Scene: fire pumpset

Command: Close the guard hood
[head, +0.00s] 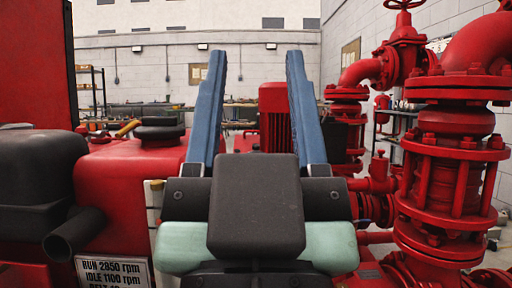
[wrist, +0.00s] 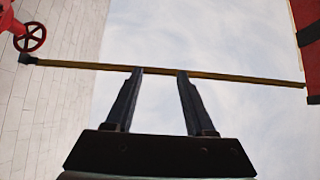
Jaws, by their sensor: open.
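My gripper (head: 256,52) is open and empty, its two blue fingers pointing up and well apart. In the wrist view my gripper (wrist: 160,72) shows the same open fingers. A long thin yellow bar (wrist: 235,75) with a dark left end crosses behind or at the fingertips; I cannot tell its distance or whether it touches. It reaches a red part with black bands (wrist: 303,15) at the right edge. In the head view a large red panel (head: 38,60) stands upright at upper left. I cannot tell for sure which part is the guard hood.
A red engine (head: 120,165) with a black canister (head: 38,165) and a label plate (head: 113,272) stands at left. Red pipework with a flanged valve (head: 450,190) fills the right. A handwheel (wrist: 30,37) shows in the wrist view. A shelf (head: 90,90) stands behind.

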